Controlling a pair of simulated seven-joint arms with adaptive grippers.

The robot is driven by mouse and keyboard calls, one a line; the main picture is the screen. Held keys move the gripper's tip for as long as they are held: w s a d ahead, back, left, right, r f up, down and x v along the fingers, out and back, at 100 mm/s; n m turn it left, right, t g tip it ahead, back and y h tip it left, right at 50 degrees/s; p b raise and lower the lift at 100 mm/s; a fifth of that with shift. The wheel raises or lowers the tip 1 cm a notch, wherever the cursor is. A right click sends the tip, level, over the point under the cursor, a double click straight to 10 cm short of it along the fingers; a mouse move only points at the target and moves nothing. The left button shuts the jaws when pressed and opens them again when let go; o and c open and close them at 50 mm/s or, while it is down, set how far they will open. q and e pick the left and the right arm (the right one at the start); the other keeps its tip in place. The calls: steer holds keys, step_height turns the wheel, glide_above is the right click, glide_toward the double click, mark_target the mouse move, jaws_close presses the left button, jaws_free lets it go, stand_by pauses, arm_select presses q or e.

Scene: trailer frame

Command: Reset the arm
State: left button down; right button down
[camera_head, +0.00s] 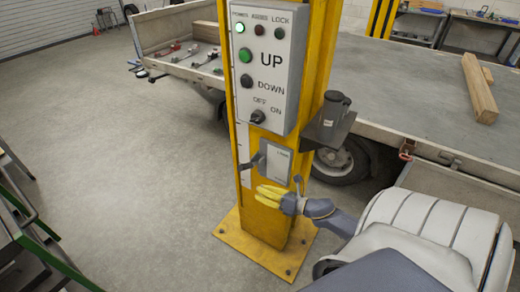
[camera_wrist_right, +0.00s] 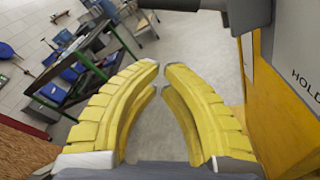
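My right gripper (camera_head: 272,194) is in front of the lower part of the yellow column (camera_head: 262,225), just below a small grey lever box (camera_head: 276,162). Its yellow fingers point left in the head view. In the right wrist view the gripper (camera_wrist_right: 161,72) has a narrow gap between its fingertips, with nothing held; only floor shows between the fingers. A dark lever handle (camera_head: 250,163) sticks out left of the box. A dark bar (camera_wrist_right: 222,5) crosses the top of the wrist view. My left gripper is not in view.
A grey control panel (camera_head: 268,60) with UP and DOWN buttons, an OFF/ON knob and a lit green lamp is on the column. A dark flask (camera_head: 332,106) stands on a side shelf. A flatbed trailer (camera_head: 400,75) is behind.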

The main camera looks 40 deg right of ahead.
stand_by(0.4)
